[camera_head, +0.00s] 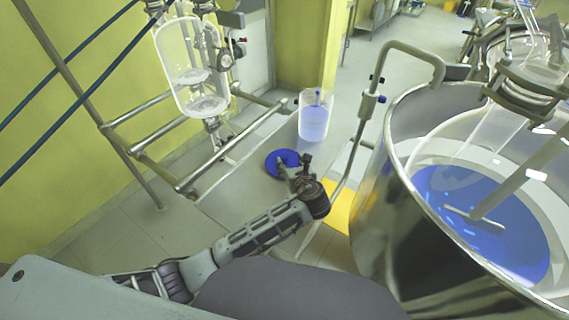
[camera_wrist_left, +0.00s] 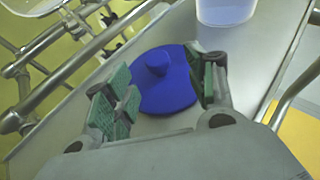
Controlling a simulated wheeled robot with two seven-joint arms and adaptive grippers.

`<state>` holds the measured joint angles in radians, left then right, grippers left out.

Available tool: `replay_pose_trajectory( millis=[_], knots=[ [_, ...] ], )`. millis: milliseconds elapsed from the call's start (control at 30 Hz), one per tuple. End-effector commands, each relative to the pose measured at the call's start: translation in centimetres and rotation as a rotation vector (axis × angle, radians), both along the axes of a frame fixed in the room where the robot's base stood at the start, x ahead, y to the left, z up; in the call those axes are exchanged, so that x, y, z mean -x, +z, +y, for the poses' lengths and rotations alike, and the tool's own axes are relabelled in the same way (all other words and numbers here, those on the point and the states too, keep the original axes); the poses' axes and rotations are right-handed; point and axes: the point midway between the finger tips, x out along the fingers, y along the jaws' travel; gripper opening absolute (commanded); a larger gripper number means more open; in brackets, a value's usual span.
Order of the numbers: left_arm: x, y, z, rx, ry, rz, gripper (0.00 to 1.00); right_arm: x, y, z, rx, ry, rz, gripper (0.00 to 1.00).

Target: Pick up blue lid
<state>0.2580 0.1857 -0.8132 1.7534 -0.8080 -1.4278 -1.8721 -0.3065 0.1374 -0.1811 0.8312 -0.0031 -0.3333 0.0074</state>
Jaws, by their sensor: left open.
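The blue lid (camera_head: 277,161) is a round disc lying flat on a grey surface, just beyond my left gripper (camera_head: 297,167) in the head view. In the left wrist view the blue lid (camera_wrist_left: 164,82) shows a raised knob on top. My left gripper (camera_wrist_left: 160,95) is open there, with one green-padded finger to the left of the lid and one to the right. The lid appears between the fingers in the picture; I cannot tell whether they touch it. My right gripper is not in either view.
A clear container with blue liquid (camera_head: 314,118) stands just behind the lid. A metal pipe frame (camera_head: 205,165) with a glass reactor (camera_head: 190,65) is on the left. A large steel vessel (camera_head: 375,215) with blue liquid stands close on the right.

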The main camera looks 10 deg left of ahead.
Motion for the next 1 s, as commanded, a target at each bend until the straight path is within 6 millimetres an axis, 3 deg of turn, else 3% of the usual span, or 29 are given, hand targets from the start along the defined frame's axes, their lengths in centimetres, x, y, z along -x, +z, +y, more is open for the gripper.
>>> replay_pose_trajectory(
  millis=[467,667,1000],
  knots=[
    [-0.4,-0.3,0.4,-0.001,0.001,0.002,0.56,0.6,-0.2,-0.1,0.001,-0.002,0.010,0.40],
    [-1.9,-1.0,1.5,-0.002,0.002,0.001,0.56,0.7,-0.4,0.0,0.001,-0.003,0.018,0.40],
    [-4.1,-2.0,2.6,0.000,0.000,0.001,0.56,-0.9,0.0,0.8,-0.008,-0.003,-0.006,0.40]
  ],
)
